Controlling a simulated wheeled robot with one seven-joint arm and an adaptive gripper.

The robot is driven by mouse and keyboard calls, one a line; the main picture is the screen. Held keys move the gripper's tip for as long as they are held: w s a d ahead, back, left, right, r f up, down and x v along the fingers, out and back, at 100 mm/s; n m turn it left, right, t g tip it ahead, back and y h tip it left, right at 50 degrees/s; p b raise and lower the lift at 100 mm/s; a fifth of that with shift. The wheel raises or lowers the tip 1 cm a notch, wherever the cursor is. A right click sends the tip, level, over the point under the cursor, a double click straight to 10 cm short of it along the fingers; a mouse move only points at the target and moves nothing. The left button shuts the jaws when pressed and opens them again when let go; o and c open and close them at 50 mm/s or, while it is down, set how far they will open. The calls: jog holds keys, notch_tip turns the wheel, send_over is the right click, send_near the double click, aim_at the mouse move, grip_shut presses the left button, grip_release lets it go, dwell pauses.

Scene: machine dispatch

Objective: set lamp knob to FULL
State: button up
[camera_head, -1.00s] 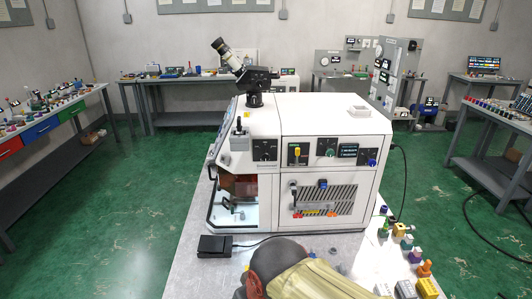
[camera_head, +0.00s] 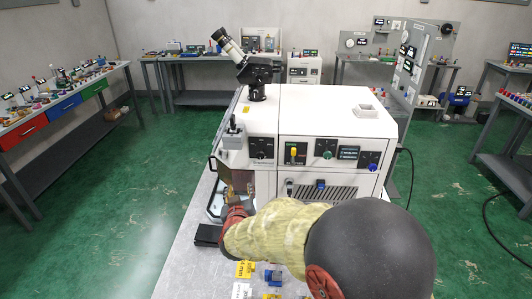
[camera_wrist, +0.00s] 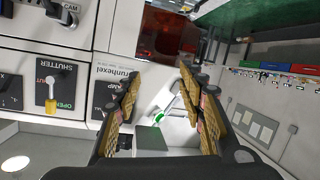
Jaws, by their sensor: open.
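The lamp panel (camera_head: 262,148) is a small black plate at the left of the white machine's front, with its knob facing me. In the wrist view the lamp panel (camera_wrist: 104,92) is turned and partly covered by one finger; I cannot read the knob's setting. My gripper (camera_wrist: 163,82) is open and empty, its two ribbed fingers wide apart in front of the machine, near the lamp panel. Whether a finger touches the panel cannot be told. In the head view my arm largely hides the gripper.
Beside the lamp panel is the shutter panel (camera_wrist: 55,88) with a yellow-tipped lever by OPEN. A dark pedal (camera_head: 207,235) and small blocks lie on the bench.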

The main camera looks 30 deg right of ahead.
aim_at(260, 157)
jog(key=s+d+r+h, duration=0.1)
jog(key=d+r+h, duration=0.45)
jog(key=r, duration=0.25)
jog(key=shift+t+y, duration=0.4)
jog(key=shift+y, duration=0.05)
jog(key=shift+b+x, duration=0.5)
jog(key=shift+x, duration=3.2)
jog(key=shift+s+d+r, duration=0.1)
jog(key=shift+d, duration=0.05)
jog(key=shift+c, duration=0.8)
grip_shut()
